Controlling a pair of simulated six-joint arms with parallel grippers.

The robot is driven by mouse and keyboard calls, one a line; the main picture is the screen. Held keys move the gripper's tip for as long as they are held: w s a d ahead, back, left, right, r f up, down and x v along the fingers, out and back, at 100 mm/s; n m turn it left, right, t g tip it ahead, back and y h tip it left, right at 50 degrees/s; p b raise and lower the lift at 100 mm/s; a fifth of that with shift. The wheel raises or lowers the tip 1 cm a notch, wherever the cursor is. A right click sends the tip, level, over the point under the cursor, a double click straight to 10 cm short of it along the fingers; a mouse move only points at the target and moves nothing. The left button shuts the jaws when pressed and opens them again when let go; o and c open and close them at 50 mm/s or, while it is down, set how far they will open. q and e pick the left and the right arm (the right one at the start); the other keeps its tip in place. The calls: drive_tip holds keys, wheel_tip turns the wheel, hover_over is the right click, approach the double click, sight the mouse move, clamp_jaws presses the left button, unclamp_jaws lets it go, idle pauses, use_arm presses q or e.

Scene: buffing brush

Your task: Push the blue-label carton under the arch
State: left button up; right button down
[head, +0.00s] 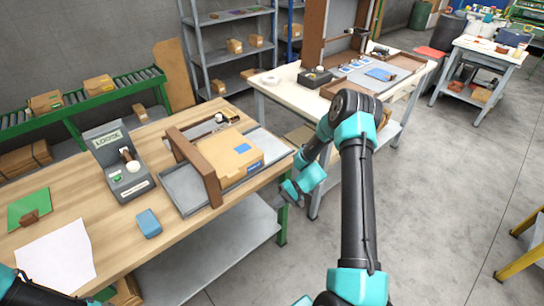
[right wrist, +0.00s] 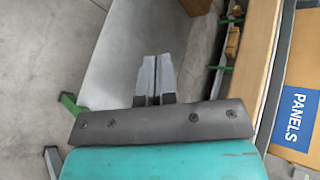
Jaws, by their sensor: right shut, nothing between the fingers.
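The blue-label carton (head: 228,158) is a brown box lying on a grey metal tray (head: 183,190) on the wooden bench. It shows a blue patch on top and a blue label on its near right side. The brown arch (head: 196,160) stands across the tray, just left of the carton and partly in front of it. My right gripper (head: 288,191) is shut and empty, off the bench's right edge, apart from the carton. In the right wrist view its closed fingers (right wrist: 156,78) point at open space; the carton's label (right wrist: 299,113), reading PANELS, is at right.
A grey boxed device (head: 122,165) marked LOOSE stands left of the tray. A blue block (head: 148,223) lies in front of it, and white paper (head: 57,255) and a green sheet (head: 28,208) lie further left. A second workbench (head: 285,85) stands behind.

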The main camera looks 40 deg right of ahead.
drive_tip(key=w+d+r+m+t+y, duration=0.1)
drive_tip(key=w+d+r+t, duration=0.2)
drive_tip(key=d+r, duration=0.3)
drive_tip(key=w+d+r+t+y, duration=0.1)
drive_tip(key=w+d+r+t, duration=0.2)
drive_tip(key=d+r+t, duration=0.3)
drive_tip(key=d+r, duration=0.1)
drive_tip(key=d, duration=0.4)
drive_tip(key=shift+w+d+r+m+y, duration=0.15)
drive_tip(key=shift+m+y, duration=0.15)
drive_tip(key=shift+m, duration=0.1)
drive_tip(key=x, duration=0.9)
drive_tip(key=shift+w+a, duration=0.15)
drive_tip(key=shift+a, duration=0.15)
drive_tip(key=a, duration=0.3)
drive_tip(key=shift+a, duration=0.6)
